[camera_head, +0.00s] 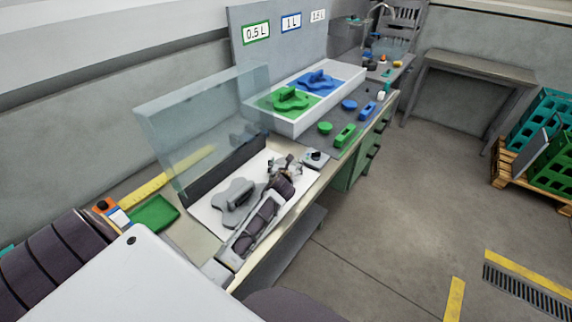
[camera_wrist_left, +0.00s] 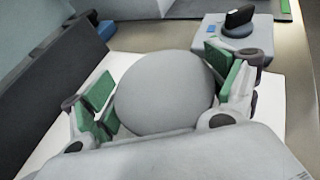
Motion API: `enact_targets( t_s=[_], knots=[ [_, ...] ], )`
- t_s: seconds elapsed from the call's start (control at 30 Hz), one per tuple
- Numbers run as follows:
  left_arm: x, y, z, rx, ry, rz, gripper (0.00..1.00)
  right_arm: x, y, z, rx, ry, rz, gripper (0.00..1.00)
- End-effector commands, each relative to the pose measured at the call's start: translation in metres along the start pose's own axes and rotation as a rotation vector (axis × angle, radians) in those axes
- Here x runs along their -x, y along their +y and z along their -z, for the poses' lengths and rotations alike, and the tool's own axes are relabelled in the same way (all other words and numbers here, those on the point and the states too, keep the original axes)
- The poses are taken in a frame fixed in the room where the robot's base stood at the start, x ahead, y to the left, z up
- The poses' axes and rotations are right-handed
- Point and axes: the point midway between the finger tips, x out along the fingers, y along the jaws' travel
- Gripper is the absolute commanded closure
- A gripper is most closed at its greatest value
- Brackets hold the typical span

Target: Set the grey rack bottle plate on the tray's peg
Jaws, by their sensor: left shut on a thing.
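My left gripper (camera_head: 287,168) is over the white sheet on the bench, shut on a grey round plate. In the left wrist view the round plate (camera_wrist_left: 165,92) sits between the green finger pads, a smooth disc that I take for the grey rack bottle plate. What lies under it is hidden. A small grey block (camera_wrist_left: 235,42) with a round blue-grey piece and a dark upright part stands beyond the fingers, apart from the disc; in the head view this block (camera_head: 315,159) is just right of the gripper. I cannot make out a bare peg. My right gripper is out of view.
A grey star-shaped piece (camera_head: 232,205) lies left of the gripper. A clear panel (camera_head: 205,125) and dark fence (camera_head: 226,168) stand behind. A white tray (camera_head: 291,126) with green and blue star pieces is farther back. Small green and blue parts lie beside it.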

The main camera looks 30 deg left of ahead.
Motion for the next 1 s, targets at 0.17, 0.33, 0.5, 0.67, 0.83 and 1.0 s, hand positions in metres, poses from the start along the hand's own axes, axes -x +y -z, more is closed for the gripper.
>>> enact_targets(
  t_s=[0.17,0.33,0.5,0.67,0.83,1.0],
  knots=[
    [0.0002,0.0000,-0.0009,-0.002,-0.001,0.000,0.39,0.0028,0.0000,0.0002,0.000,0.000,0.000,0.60],
    [0.0001,-0.0002,-0.0004,-0.001,-0.001,0.000,0.39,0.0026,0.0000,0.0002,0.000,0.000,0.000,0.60],
    [0.0000,-0.0002,-0.0002,-0.001,-0.001,0.001,0.39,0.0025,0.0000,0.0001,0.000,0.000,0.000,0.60],
    [-0.0003,-0.0002,0.0006,-0.001,-0.001,0.001,0.39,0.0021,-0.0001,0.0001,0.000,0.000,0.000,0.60],
    [-0.0011,-0.0002,0.0025,-0.001,-0.001,0.000,0.39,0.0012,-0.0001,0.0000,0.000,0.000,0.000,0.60],
    [-0.0019,-0.0002,0.0045,-0.001,-0.001,0.000,0.39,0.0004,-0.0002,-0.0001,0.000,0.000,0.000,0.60]
  ],
)
